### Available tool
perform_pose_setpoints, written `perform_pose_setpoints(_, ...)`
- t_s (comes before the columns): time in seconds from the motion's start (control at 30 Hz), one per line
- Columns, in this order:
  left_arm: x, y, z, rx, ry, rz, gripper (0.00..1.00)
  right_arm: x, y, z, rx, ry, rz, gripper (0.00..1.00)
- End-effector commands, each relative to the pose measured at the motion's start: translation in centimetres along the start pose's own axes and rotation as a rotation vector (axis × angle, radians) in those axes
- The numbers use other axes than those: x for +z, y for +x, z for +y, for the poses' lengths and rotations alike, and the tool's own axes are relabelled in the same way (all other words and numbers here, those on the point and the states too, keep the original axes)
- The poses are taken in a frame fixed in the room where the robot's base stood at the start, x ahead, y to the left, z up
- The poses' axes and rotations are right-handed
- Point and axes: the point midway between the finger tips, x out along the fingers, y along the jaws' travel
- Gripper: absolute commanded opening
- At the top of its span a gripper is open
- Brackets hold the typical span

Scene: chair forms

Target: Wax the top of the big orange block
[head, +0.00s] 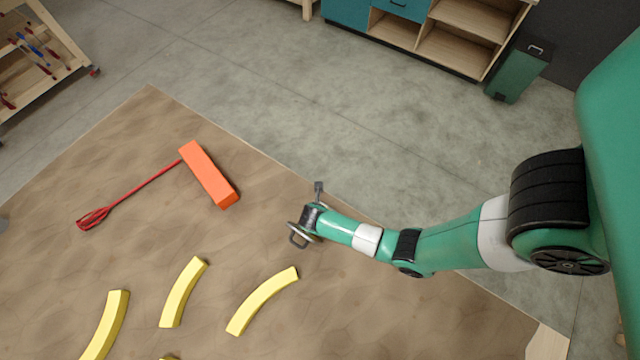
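The big orange block (209,176) is a long bar lying on the brown work surface (120,240), left of the picture's centre. A red tool (140,190) with a long thin shaft and a whisk-like looped end lies to its left. The shaft's far end meets or passes close to the block's edge; I cannot tell if they touch. My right gripper (300,229) is to the right of the block, clear of it, with nothing visible held. Its fingers are too small and dark to judge their opening. My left gripper is not in view. No wax or applicator is recognisable.
Several curved yellow pieces (262,300) lie in the front part of the surface. A wooden rack (45,60) stands at the upper left, a teal cabinet with wooden shelves (455,50) at the back, and a green bin (518,72) beside it. The surface between block and gripper is clear.

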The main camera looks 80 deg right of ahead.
Motion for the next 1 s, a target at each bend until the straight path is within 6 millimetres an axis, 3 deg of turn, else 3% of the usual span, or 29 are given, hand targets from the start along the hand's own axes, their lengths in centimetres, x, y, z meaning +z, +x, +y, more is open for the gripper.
perform_pose_setpoints(1.0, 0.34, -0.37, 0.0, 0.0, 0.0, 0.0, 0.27, -0.24, 0.62, 0.03, 0.001, 0.001, 0.0, 0.23)
